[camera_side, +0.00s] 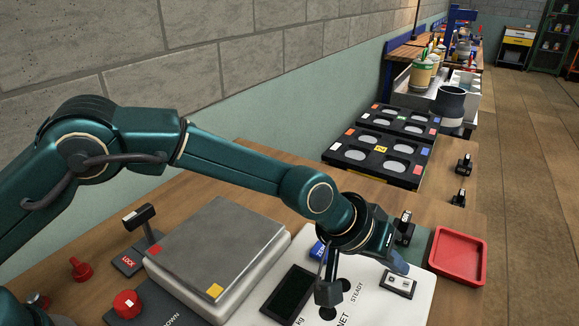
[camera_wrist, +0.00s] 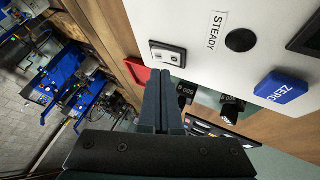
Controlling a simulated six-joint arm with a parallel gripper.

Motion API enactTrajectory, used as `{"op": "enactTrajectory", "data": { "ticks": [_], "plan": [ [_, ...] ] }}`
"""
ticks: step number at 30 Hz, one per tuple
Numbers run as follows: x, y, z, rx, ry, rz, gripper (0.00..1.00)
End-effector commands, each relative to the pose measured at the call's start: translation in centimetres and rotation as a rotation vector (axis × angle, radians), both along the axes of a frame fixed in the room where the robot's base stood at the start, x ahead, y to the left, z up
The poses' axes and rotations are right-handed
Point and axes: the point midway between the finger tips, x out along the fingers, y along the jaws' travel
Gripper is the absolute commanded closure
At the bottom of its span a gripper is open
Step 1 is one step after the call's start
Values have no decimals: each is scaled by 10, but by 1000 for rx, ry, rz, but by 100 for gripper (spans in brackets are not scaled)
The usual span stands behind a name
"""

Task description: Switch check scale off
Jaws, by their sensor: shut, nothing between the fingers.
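The check scale has a white panel (camera_side: 385,308) and a flat grey weighing pan (camera_side: 217,245). Its rocker switch (camera_side: 399,283) is a small dark-framed piece on the panel's far right part; it also shows in the wrist view (camera_wrist: 168,53). I cannot tell which side of the rocker is pressed. My gripper (camera_side: 402,268) is shut and empty, its fingertips close beside the switch. In the wrist view the closed fingertips (camera_wrist: 165,72) are just below the switch; contact cannot be told. The STEADY lamp (camera_wrist: 241,40) is dark, and the display (camera_side: 289,294) looks blank.
A blue ZERO button (camera_wrist: 281,87) is on the panel. A red tray (camera_side: 459,256) lies beyond the scale. Small black labelled pieces (camera_wrist: 187,93) stand near the fingers. Black racks (camera_side: 381,149) stand further back. A red knob (camera_side: 127,303) is at the lower left.

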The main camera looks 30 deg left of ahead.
Motion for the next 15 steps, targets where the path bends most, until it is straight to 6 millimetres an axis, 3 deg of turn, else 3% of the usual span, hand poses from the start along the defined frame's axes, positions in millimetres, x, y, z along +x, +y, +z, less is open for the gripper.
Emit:
{"op": "enactTrajectory", "data": {
  "ticks": [7,15],
  "plan": [
    [0,-1,5,-1,-1,-2,100],
    [0,-4,30,-2,-4,-2,100]
  ]
}}
